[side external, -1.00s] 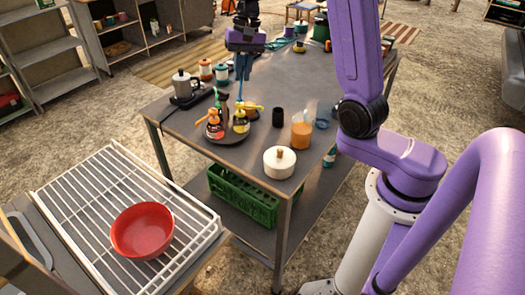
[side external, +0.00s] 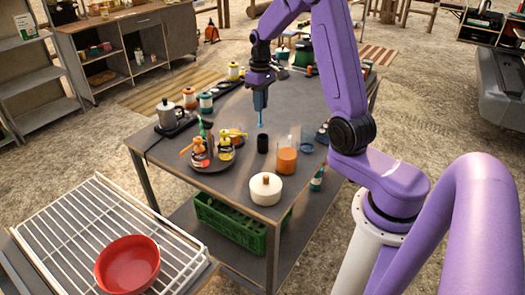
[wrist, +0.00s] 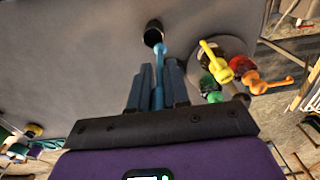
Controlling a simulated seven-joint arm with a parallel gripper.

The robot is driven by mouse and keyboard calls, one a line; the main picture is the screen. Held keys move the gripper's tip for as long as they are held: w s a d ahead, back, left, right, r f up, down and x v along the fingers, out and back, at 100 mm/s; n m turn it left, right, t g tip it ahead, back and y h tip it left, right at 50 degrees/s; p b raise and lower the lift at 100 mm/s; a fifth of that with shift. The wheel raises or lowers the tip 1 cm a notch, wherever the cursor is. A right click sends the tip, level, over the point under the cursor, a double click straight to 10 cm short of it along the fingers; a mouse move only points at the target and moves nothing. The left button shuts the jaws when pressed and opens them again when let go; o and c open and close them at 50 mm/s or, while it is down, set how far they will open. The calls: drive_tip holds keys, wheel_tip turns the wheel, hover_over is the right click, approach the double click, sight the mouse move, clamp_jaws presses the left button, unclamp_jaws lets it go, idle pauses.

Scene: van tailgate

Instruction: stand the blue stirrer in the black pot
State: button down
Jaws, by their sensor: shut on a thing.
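The black pot (side external: 263,144) is a small dark cup standing upright on the grey table. It also shows in the wrist view (wrist: 154,36), its dark opening facing me. My gripper (side external: 260,104) is shut on the blue stirrer (side external: 260,122), which hangs about upright with its lower end free. In the side view the stirrer is above the pot, slightly left of its middle, with a gap between. In the wrist view the stirrer (wrist: 160,64) sticks out between the fingers of my gripper (wrist: 157,76), its tip close to the pot's rim. The upper stirrer is hidden by the fingers.
A round tray (side external: 209,166) with several bottles stands left of the pot. A lidded white pot (side external: 265,189) is nearer the front edge. A moka pot (side external: 167,114) is at the left.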

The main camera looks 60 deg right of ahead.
drive_tip(key=shift+s+d+f, duration=0.1)
drive_tip(key=shift+d+f, duration=0.1)
drive_tip(key=shift+f, duration=1.55)
drive_tip(key=shift+w+d+f, duration=0.1)
drive_tip(key=shift+d+f, duration=0.05)
drive_tip(key=shift+f, duration=1.6)
drive_tip(key=shift+s+d+f, duration=0.1)
drive_tip(key=shift+d+f, duration=0.1)
drive_tip(key=shift+f, duration=1.55)
drive_tip(key=shift+f, duration=0.1)
drive_tip(key=c, duration=1.1)
unclamp_jaws()
